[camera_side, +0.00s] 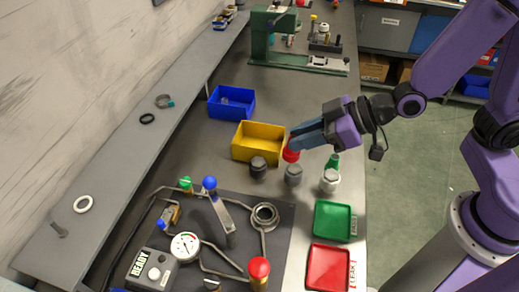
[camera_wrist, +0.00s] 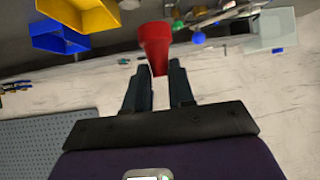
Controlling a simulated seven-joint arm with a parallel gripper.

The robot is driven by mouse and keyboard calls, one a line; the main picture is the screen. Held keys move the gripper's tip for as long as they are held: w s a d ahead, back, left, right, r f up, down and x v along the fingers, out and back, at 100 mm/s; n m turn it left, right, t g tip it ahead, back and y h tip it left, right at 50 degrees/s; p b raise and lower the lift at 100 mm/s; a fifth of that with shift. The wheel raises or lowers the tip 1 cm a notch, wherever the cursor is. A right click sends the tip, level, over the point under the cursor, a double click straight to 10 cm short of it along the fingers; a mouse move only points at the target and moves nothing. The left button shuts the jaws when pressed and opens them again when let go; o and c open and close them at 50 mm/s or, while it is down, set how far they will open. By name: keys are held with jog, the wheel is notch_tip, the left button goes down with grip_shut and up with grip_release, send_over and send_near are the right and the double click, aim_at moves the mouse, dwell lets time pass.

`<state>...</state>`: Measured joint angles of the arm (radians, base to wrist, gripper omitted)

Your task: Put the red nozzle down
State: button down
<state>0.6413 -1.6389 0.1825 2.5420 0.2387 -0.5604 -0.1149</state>
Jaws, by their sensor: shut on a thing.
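The red nozzle (camera_side: 290,155) is at the fingertips of my gripper (camera_side: 295,145), left of the wrist in the side view. The wrist view shows the red nozzle (camera_wrist: 156,42) as a red tapered piece between the two dark fingertips (camera_wrist: 159,69), wide end away from my palm. My gripper is shut on it. In the side view the nozzle appears just above a grey round holder (camera_side: 293,175); I cannot tell whether they touch. A dark holder (camera_side: 258,167) stands to the left. A pale holder (camera_side: 329,182) with a green nozzle (camera_side: 332,161) stands to the right.
A yellow bin (camera_side: 241,154) and a blue bin (camera_side: 215,107) stand behind and left. A green tray (camera_side: 318,235) and a red tray (camera_side: 310,280) lie along the bench's right side. A test rig with a gauge (camera_side: 185,247) and a blue-knobbed lever (camera_side: 222,215) occupies the front left.

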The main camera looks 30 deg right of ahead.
jog(key=w+d+m+t+h, duration=0.2)
jog(key=w+d+m+h, duration=0.1)
jog(key=d, duration=0.4)
send_over(266, 136)
jog(key=s+a, duration=0.3)
jog(key=s, duration=0.2)
jog(key=f, duration=1)
jog(key=shift+w+d+f, duration=0.1)
jog(key=shift+w+f, duration=0.1)
jog(key=shift+w, duration=0.05)
jog(key=shift+f+y, duration=0.3)
jog(key=shift+f, duration=1.25)
jog(key=shift+f, duration=0.15)
jog(key=c, duration=1)
grip_release()
jog(key=shift+o, duration=0.2)
